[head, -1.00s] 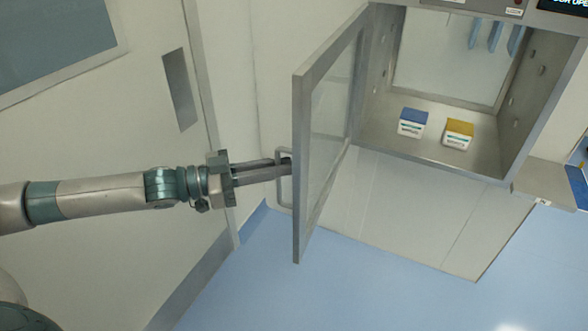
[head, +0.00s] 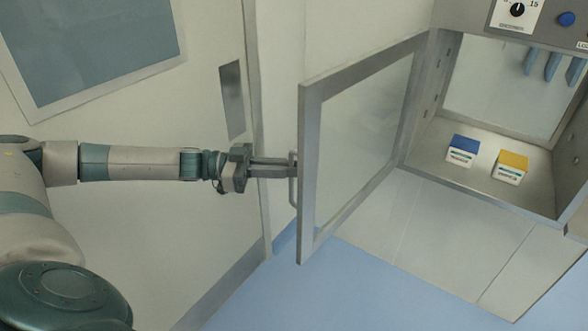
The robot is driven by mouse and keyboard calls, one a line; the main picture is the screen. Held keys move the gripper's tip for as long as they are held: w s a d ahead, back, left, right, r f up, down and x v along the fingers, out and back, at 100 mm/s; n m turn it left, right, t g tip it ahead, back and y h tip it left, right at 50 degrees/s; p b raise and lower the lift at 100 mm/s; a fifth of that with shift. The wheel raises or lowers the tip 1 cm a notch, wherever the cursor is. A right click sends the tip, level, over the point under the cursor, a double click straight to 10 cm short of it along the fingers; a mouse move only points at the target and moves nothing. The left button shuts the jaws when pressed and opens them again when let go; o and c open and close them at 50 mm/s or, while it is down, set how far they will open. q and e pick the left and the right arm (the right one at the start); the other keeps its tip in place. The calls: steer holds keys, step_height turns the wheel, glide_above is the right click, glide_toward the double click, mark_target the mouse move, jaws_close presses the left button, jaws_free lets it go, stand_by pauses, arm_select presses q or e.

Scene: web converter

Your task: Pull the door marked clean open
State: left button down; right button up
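The door (head: 309,170) is a metal-framed glass door hinged on the left side of a pass-through cabinet (head: 520,195). It stands wide open. No "clean" marking is readable on it. A bar handle (head: 293,180) sits on the outer face near its free edge. My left gripper (head: 290,172) reaches in from the left with its fingertips at the handle. The fingers look close together around the bar, but the door frame and handle partly hide the tips. My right gripper is not in view.
A blue-topped box (head: 462,150) and a yellow-topped box (head: 511,167) stand on the cabinet floor. Blue strips (head: 551,65) hang at its back. Blue floor (head: 370,285) below is clear.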

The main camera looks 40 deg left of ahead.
arm_select(q)
steer(key=shift+r, duration=0.1)
steer(key=c, duration=1.8)
jaws_free()
steer(key=shift+c, duration=0.2)
steer(key=shift+w+d, duration=0.1)
steer(key=shift+d, duration=0.05)
steer(key=b+v, duration=0.7)
steer(key=v, duration=1)
steer(key=shift+a, duration=0.2)
